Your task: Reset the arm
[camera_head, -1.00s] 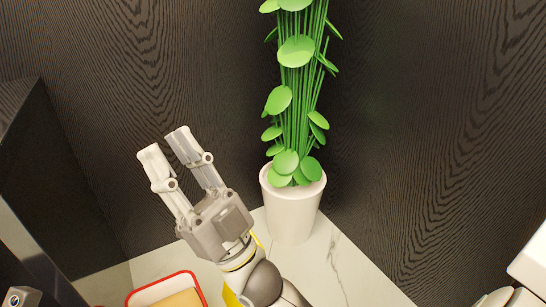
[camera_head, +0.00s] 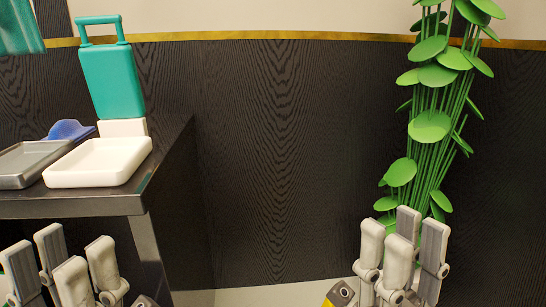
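My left gripper (camera_head: 62,265) is at the bottom left, below the dark counter. Its pale grey fingers point up and stand apart, with nothing between them. My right gripper (camera_head: 401,245) is at the bottom right, in front of the green plant's lower leaves. Its fingers also point up with gaps between them, and it holds nothing. The wrists and most of both arms are cut off by the lower edge.
A dark counter (camera_head: 90,204) at left bears a white tray (camera_head: 98,164), a grey tray (camera_head: 25,163), a blue item (camera_head: 70,130) and a teal handled container (camera_head: 112,80) on a white base. The tall plant (camera_head: 430,127) stands at right. Dark wall panels fill the middle.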

